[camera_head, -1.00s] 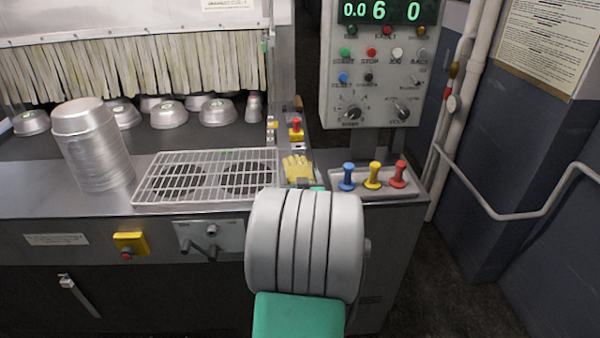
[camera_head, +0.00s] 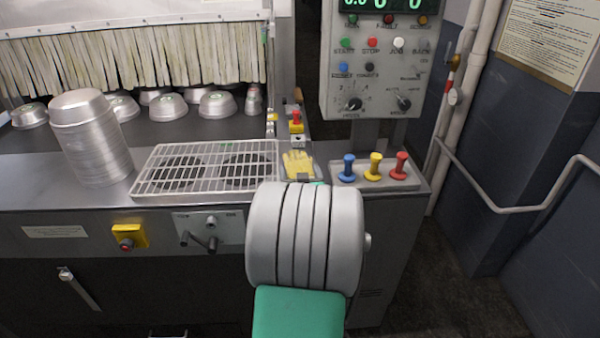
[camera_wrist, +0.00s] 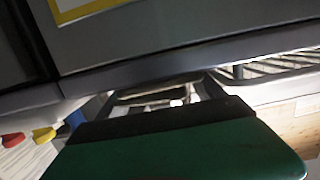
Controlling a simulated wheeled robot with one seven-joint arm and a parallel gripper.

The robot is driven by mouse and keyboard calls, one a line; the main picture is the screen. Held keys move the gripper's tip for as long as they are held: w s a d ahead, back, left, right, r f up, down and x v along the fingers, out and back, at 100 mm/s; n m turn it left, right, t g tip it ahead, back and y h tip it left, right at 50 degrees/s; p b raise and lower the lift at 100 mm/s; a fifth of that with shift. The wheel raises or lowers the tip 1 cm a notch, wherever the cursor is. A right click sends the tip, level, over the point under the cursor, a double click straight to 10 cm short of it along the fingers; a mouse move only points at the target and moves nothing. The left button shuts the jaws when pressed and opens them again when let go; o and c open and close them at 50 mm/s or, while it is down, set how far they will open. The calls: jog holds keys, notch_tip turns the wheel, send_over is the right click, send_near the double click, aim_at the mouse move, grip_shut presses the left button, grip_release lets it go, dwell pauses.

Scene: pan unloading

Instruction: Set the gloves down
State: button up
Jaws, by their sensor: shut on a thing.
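The yellow gloves (camera_head: 299,164) show in the head view just beyond my arm, over the counter strip between the wire rack and the coloured knobs. My gripper (camera_head: 304,178) is mostly hidden behind my grey wrist; a small dark part of it meets the gloves' near end. It is shut on the gloves. I cannot tell whether the gloves touch the counter. In the wrist view, my gripper's dark and green body fills the lower middle, and the gloves cannot be made out.
A wire rack (camera_head: 205,168) lies left of the gloves, with a tall stack of metal pans (camera_head: 92,140) beyond it. Blue (camera_head: 348,168), yellow (camera_head: 374,167) and red (camera_head: 399,170) knobs stand close on the right. A red-topped switch (camera_head: 296,124) stands behind the gloves. A control panel (camera_head: 375,75) rises behind the knobs.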

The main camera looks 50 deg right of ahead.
jog(key=shift+f, duration=0.1)
jog(key=o, duration=1.5)
jog(key=shift+o, duration=0.3)
jog(key=shift+a, duration=0.1)
